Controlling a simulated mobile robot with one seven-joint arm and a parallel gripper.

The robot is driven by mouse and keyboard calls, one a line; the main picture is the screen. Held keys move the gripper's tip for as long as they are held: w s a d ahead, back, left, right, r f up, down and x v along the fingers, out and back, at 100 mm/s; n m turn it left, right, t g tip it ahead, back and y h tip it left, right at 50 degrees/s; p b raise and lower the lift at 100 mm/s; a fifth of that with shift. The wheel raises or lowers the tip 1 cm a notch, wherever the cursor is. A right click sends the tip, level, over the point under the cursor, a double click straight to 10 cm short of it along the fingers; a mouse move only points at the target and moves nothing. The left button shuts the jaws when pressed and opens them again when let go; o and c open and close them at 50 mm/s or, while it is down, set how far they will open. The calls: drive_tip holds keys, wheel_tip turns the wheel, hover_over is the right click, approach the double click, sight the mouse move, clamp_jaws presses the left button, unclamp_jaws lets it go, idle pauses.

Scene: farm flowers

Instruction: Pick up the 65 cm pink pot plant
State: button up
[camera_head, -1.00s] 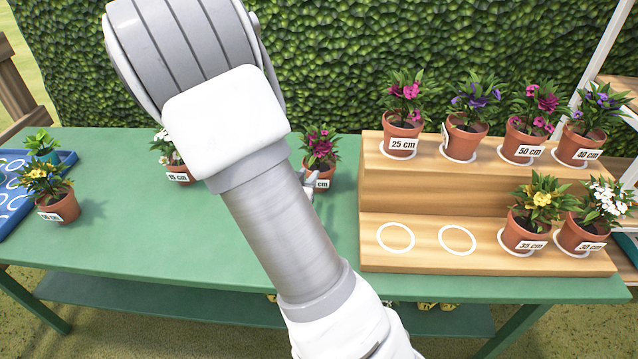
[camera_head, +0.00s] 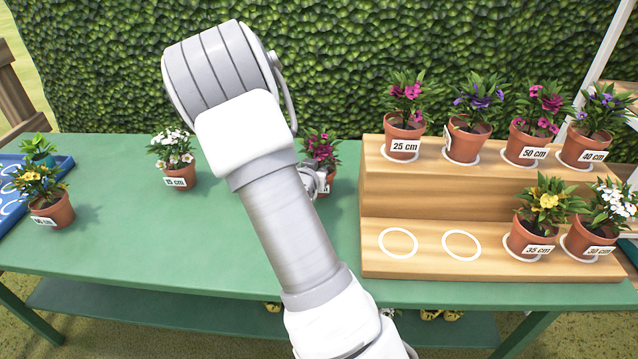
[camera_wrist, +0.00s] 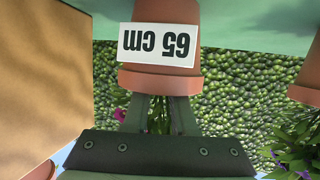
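The pink pot plant (camera_head: 321,147) stands on the green table just left of the wooden stand, its pot partly hidden by my gripper (camera_head: 318,180). In the wrist view, which is upside down, its terracotta pot (camera_wrist: 158,82) carries a white "65 cm" label. My gripper (camera_wrist: 160,115) is there at the pot's rim. Its two dark fingers are apart, with stem and leaves between them. The pot's rim hides the fingertips, and I cannot tell whether they touch the plant.
The wooden two-step stand (camera_head: 430,180) is close to the right, with several potted plants and two empty white rings. A white-flowered pot (camera_head: 178,170) stands left of my arm. A yellow-flowered pot (camera_head: 45,200) and a blue tray (camera_head: 12,205) are at far left.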

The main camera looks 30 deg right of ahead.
clamp_jaws()
idle(1.4)
